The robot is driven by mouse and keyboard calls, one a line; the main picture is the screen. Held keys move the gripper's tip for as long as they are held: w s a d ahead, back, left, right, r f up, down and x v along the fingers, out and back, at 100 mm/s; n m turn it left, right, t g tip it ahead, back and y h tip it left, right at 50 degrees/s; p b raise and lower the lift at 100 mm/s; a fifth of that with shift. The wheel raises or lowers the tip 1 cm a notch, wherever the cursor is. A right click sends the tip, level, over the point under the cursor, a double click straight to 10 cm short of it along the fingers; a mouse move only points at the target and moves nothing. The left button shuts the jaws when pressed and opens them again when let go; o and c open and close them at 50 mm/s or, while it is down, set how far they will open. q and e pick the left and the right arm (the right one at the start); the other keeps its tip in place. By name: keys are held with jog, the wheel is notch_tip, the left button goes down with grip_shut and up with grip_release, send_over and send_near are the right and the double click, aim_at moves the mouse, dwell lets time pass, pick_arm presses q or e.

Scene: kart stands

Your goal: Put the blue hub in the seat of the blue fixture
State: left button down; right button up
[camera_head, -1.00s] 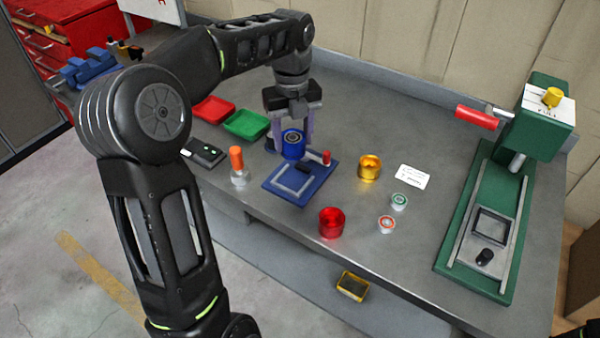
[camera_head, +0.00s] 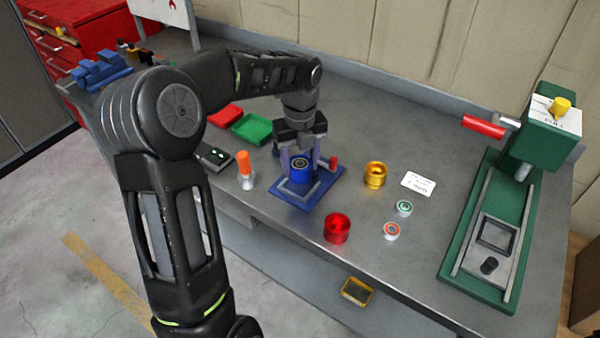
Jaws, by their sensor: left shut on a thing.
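The blue hub (camera_head: 300,172) is a short blue cylinder with a dark ring in its top. My left gripper (camera_head: 302,164) points down and is shut on it, one finger on each side. The blue fixture (camera_head: 325,189) is a flat blue plate with a grey L-shaped rail and a small red knob (camera_head: 333,162) at its back right. The hub is over the fixture, near the rail. I cannot tell whether its base touches the plate. My right gripper is not in view.
A red hub (camera_head: 337,229), a gold hub (camera_head: 375,175) and two small bearings (camera_head: 404,208) stand to the right. An orange-handled tool (camera_head: 244,168) stands close at left, near red and green trays (camera_head: 252,127). A green press (camera_head: 500,215) is at far right.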

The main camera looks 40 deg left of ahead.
aim_at(300, 174)
pick_arm(q)
jog(key=shift+f, duration=1.85)
jog(key=shift+f, duration=0.15)
jog(key=c, duration=0.6)
grip_release()
notch_tip(300, 174, up, 12)
jog(key=shift+r, duration=0.2)
